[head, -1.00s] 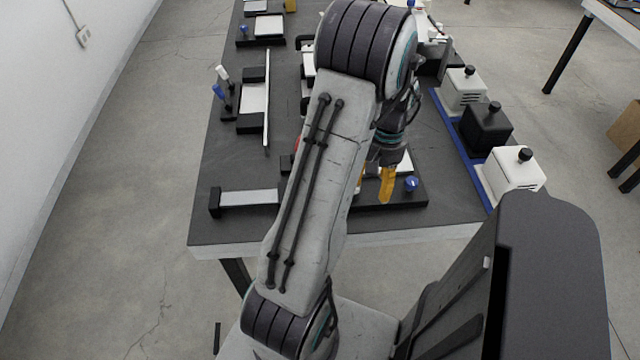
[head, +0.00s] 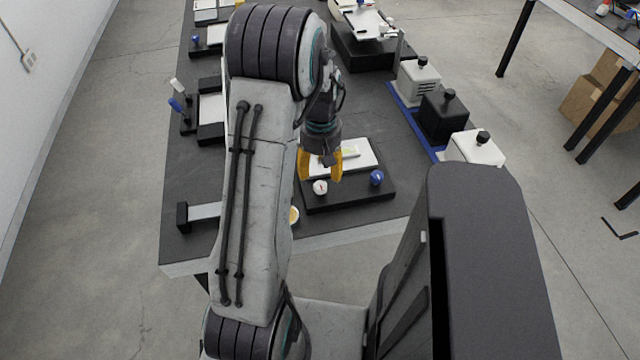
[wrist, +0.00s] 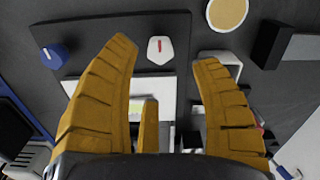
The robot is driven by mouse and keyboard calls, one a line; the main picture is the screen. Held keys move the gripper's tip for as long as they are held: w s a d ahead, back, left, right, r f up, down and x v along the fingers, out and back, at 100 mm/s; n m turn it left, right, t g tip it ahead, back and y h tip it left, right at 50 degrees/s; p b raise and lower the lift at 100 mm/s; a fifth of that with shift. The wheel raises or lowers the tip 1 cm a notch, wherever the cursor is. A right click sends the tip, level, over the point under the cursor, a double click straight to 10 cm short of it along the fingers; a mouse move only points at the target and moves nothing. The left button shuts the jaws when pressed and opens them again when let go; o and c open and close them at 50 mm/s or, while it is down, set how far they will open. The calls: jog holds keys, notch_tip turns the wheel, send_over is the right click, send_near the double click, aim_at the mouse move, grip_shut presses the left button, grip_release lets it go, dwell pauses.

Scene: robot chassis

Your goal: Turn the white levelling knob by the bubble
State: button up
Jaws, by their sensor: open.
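The white knob (head: 320,187) with a red mark stands on the near part of a black base (head: 350,199). A blue knob (head: 376,177) stands to its right. Behind them a white plate (head: 369,150) carries a yellow-green bubble vial (head: 350,152). My gripper (head: 320,172) is open and empty, pointing down over the plate just behind the white knob. In the wrist view the white knob (wrist: 160,48) shows in the gap between the fingertips, with no contact visible. The blue knob (wrist: 54,55) lies outside the fingers. The height gap is unclear.
A yellow disc (head: 294,215) lies left of the base, partly behind my arm. A white box (head: 476,149) and a black box (head: 444,115) stand on a blue rail at right. A black-ended bar (head: 203,212) lies at left. Bare tabletop surrounds the base's right side.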

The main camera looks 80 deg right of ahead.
aim_at(321, 185)
jog(key=shift+f, duration=3.3)
grip_shut()
